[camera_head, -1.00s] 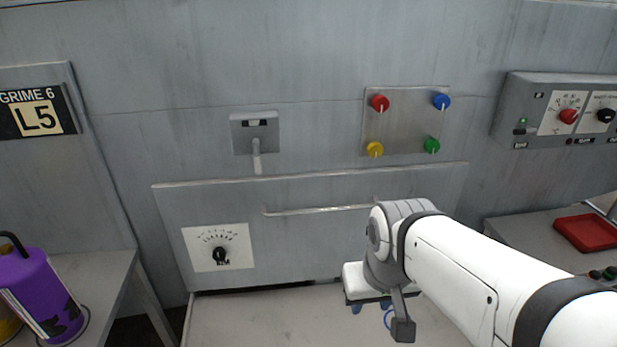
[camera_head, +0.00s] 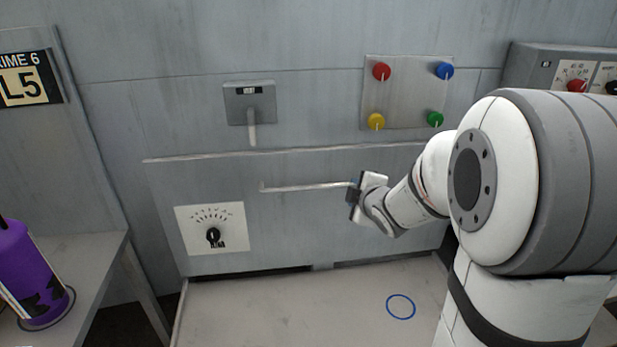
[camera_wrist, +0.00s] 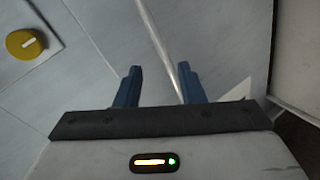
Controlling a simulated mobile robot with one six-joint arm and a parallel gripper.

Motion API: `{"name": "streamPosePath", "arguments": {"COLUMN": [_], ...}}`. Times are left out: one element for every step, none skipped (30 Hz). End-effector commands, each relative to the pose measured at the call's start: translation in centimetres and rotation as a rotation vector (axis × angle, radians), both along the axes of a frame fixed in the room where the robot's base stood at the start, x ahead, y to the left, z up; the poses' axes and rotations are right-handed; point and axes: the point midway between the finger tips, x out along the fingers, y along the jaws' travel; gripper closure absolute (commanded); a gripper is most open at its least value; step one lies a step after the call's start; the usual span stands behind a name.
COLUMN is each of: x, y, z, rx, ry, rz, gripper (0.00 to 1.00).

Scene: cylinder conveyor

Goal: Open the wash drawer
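The wash drawer's grey front (camera_head: 300,225) spans the lower wall in the head view, with a slim horizontal bar handle (camera_head: 300,187). My gripper (camera_head: 353,196) is at the right end of this handle, and my arm covers the drawer's right part. In the wrist view, the two blue fingers of my gripper (camera_wrist: 157,88) are spread apart. The handle bar (camera_wrist: 165,50) runs down between them, closer to the right finger. Whether a finger touches the bar cannot be told.
A dial plate (camera_head: 212,228) sits on the drawer's left part. Above are a lever box (camera_head: 250,103) and a panel with coloured knobs (camera_head: 408,92). A purple canister (camera_head: 30,272) stands on a bench at left.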

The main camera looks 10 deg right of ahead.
Motion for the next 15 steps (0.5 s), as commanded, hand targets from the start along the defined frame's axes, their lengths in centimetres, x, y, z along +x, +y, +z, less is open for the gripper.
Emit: {"name": "streamPosePath", "arguments": {"x": [1.1,1.6,2.1,2.4,2.7,2.9,3.0,3.1,3.1,3.2,3.3,3.5,3.7,3.9,4.3], "y": [0.2,0.5,0.9,1.2,1.4,1.7,1.9,2.1,2.3,2.4,2.5,2.6,2.8,2.9,3.1], "z": [-1.7,-2.0,-2.4,-2.6,-2.9,-3.1,-3.3,-3.3,-3.4,-3.5,-3.5,-3.5,-3.5,-3.5,-3.6], "rx": [-0.044,-0.069,-0.097,-0.116,-0.132,-0.149,-0.158,-0.167,-0.175,-0.181,-0.185,-0.188,-0.189,-0.189,-0.189], "ry": [-0.049,-0.083,-0.125,-0.155,-0.181,-0.214,-0.233,-0.252,-0.271,-0.282,-0.291,-0.299,-0.303,-0.305,-0.305], "rz": [0.078,0.125,0.182,0.220,0.253,0.292,0.316,0.336,0.358,0.370,0.379,0.387,0.392,0.394,0.396], "gripper": [0.64,0.64,0.64,0.64,0.64,0.64,0.64,0.64,0.64,0.64,0.64,0.64,0.64,0.64,0.64]}}
